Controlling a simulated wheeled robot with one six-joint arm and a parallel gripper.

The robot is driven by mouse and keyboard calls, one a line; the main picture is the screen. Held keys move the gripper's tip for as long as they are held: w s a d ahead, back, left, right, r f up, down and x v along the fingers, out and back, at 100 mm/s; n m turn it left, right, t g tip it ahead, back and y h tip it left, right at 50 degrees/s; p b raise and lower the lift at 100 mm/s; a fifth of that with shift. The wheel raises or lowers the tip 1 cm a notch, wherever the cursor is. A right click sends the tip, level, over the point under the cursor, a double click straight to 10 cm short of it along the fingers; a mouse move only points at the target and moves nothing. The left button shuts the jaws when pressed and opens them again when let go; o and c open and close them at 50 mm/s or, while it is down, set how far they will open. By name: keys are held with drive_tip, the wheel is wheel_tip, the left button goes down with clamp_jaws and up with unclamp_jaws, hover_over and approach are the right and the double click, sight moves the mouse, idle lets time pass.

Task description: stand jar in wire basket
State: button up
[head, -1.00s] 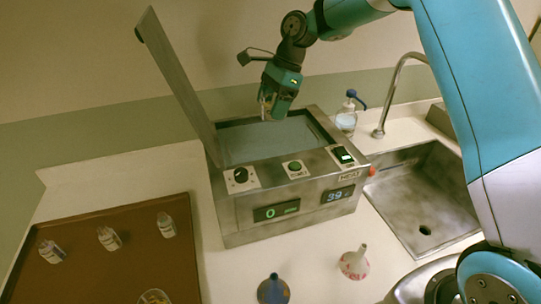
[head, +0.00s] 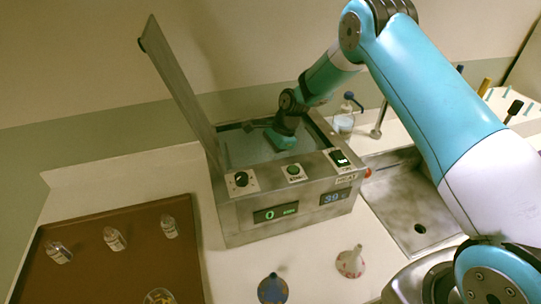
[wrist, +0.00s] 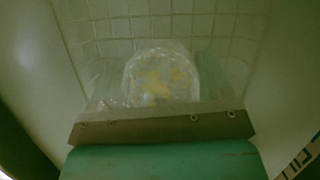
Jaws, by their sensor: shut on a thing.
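My gripper (head: 283,140) reaches down into the open steel water bath (head: 240,215); its fingertips are hidden in the head view. In the wrist view my gripper (wrist: 160,127) is shut on a clear jar (wrist: 160,72) with yellow pieces in it. The wire basket (wrist: 112,28) shows as a pale grid beyond the jar. I cannot tell whether the jar touches the basket floor. The jar is not visible in the head view.
The bath's raised lid (head: 182,88) stands at its left. A pump bottle (head: 343,122) and a sink (head: 405,205) are to the right. A brown tray (head: 110,262) with small bottles lies left. Two funnels, blue (head: 272,289) and pale (head: 350,262), stand in front.

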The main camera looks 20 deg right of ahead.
drive_tip(key=o, duration=0.5)
drive_tip(key=shift+f, duration=0.15)
drive_tip(key=o, duration=0.5)
drive_tip(key=shift+c, duration=0.2)
